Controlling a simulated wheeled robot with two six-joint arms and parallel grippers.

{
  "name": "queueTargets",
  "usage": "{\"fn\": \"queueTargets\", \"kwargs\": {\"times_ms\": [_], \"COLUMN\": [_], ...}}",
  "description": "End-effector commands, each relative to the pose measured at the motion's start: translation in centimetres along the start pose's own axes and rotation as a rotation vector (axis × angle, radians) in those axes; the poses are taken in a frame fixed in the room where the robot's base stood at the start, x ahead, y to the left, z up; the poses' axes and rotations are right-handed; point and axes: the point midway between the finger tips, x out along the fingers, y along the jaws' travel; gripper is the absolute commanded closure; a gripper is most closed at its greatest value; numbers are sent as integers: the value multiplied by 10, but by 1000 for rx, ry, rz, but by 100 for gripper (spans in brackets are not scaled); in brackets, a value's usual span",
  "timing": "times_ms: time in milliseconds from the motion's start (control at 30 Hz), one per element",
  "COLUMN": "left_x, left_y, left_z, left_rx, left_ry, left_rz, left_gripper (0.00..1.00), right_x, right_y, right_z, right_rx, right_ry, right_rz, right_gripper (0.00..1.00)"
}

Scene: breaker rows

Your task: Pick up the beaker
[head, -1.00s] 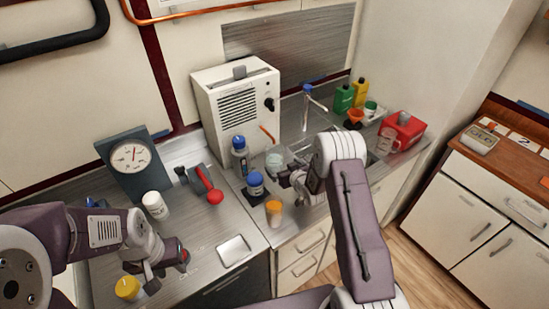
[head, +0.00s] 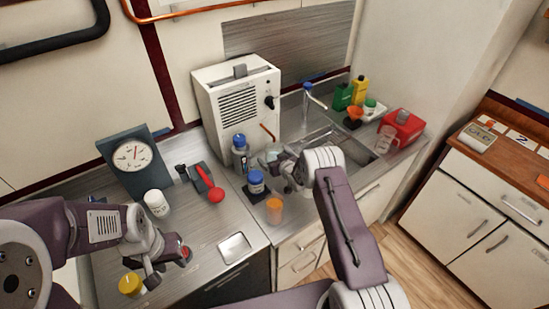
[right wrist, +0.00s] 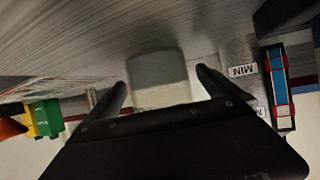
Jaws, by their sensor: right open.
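A clear beaker (head: 272,154) stands on the steel counter in front of the white vented box, partly hidden by my right gripper in the head view. In the right wrist view, a pale translucent shape (right wrist: 157,72), which looks like the beaker, lies between and beyond the two dark fingers. My right gripper (right wrist: 160,82) is open, with its fingers apart. In the head view my right gripper (head: 274,169) is right at the beaker; whether it touches cannot be told. My left gripper (head: 168,267) hangs over the left counter; its jaw gap is unclear.
Blue-capped bottles (head: 256,182) and an orange cup (head: 274,209) stand close to the right gripper. The white vented box (head: 238,105) is behind. A sink (head: 350,150), a clear jug (head: 386,138) and a red container (head: 404,125) lie to the right. A yellow-capped jar (head: 131,284) is near the left gripper.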

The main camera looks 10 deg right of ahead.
Motion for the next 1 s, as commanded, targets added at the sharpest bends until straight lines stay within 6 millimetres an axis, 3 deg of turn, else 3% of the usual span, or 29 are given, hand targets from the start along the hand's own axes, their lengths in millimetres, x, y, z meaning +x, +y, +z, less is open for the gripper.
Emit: {"fn": "queueTargets", "kwargs": {"times_ms": [33, 267, 767, 1000], "left_x": [0, 0, 6, 9], "left_y": [0, 0, 0, 0], "left_z": [0, 0, 1, 1], "left_rx": [0, 0, 0, 0], "left_ry": [0, 0, 0, 0], "left_rz": [0, 0, 0, 0], "left_gripper": [64, 64, 64, 64], "right_x": [0, 0, -4, -24], "right_y": [0, 0, 0, 16], "right_z": [0, 0, -9, -2], "right_rx": [0, 0, -1, 0], "right_ry": [0, 0, 3, 0], "right_rz": [0, 0, 0, 3], "right_gripper": [8, 72, 74, 74]}}
